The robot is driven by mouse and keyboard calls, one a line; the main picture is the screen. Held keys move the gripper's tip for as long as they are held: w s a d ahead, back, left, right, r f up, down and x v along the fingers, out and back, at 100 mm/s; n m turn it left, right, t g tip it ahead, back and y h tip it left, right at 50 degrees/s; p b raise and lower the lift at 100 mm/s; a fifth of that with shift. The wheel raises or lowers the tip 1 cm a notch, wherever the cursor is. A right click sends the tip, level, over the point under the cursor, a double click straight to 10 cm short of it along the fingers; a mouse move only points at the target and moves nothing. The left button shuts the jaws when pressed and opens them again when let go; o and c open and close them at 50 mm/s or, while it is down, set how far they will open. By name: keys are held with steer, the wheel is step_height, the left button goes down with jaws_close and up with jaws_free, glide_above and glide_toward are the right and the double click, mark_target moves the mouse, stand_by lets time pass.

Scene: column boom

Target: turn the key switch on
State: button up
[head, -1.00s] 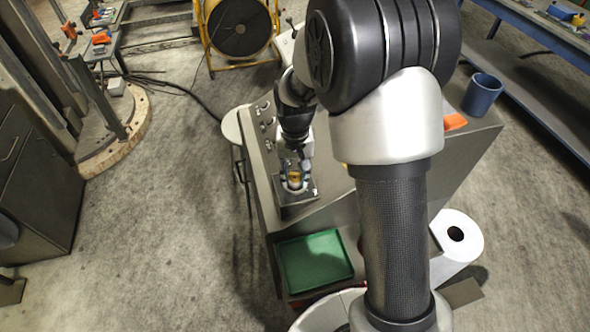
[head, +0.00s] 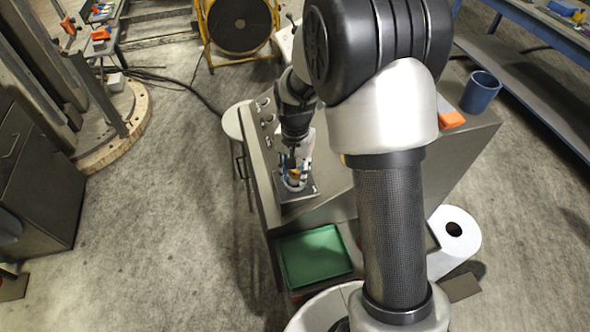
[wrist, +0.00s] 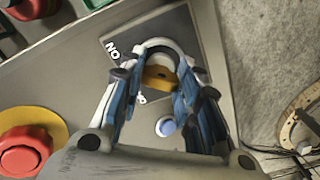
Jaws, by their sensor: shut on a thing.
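The key switch is on a dark square plate (wrist: 202,45) on a grey panel, with its yellow key (wrist: 160,80) in the middle. The plate (head: 300,196) and the key (head: 294,178) also show in the head view. My gripper (wrist: 162,73) has blue fingers on both sides of the key and is shut on it. It is over the plate in the head view (head: 297,172). A white ON label (wrist: 112,48) reads upside down at the plate's left. A second label below the key is mostly hidden. The key's exact angle is hard to tell.
A red mushroom button (wrist: 24,152) on a yellow ring is at the wrist view's lower left. A pale blue round button or lamp (wrist: 166,126) is below the plate. A green tray (head: 315,258) is in front of the panel. A blue cup (head: 480,92) stands at the right.

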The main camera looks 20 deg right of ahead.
mark_target(295, 171)
steer(key=o, duration=1.1)
step_height(295, 171, up, 12)
steer(key=shift+r, duration=0.1)
stand_by(0.4)
